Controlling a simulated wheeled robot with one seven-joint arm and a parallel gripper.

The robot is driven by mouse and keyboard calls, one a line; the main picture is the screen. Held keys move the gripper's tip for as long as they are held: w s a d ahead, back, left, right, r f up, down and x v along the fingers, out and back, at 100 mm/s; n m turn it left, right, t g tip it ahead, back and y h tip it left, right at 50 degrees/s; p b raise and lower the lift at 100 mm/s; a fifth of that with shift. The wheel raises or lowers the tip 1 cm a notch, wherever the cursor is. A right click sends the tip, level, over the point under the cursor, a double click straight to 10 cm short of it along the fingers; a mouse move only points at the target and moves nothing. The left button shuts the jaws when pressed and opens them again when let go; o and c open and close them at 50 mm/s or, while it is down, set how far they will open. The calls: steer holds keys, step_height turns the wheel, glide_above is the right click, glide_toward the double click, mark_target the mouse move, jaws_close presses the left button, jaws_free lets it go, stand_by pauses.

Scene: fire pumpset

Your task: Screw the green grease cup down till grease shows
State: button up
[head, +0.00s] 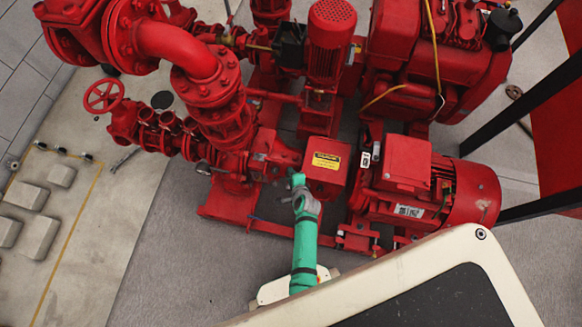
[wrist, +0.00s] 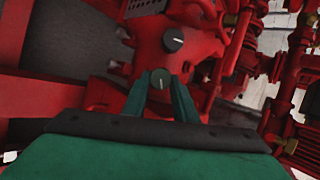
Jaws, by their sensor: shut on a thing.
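The green grease cup (wrist: 160,79) shows in the wrist view as a small round dark green cap with a pale line mark, in front of the red pump bearing housing. My gripper (wrist: 162,84) has its two green fingers closed on the cap's sides. A second round cap, dark grey to black with a pale mark (wrist: 173,39), sits higher on the same red housing, apart from my fingers. In the head view my gripper (head: 298,180) reaches the red pump beside the yellow warning label; the cup is too small or hidden there. No grease can be made out.
A red guard with a yellow label (head: 326,161) stands just right of my gripper. The red electric motor (head: 430,190) lies further right. Red pipework and valves (head: 205,85) rise to the left and behind. Open grey floor (head: 185,250) lies at the lower left.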

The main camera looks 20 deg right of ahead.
steer(key=o, duration=0.8)
steer(key=shift+c, duration=0.2)
steer(key=shift+s+r, duration=0.1)
steer(key=v, duration=1)
steer(key=shift+s+r, duration=0.15)
steer(key=shift+s, duration=0.05)
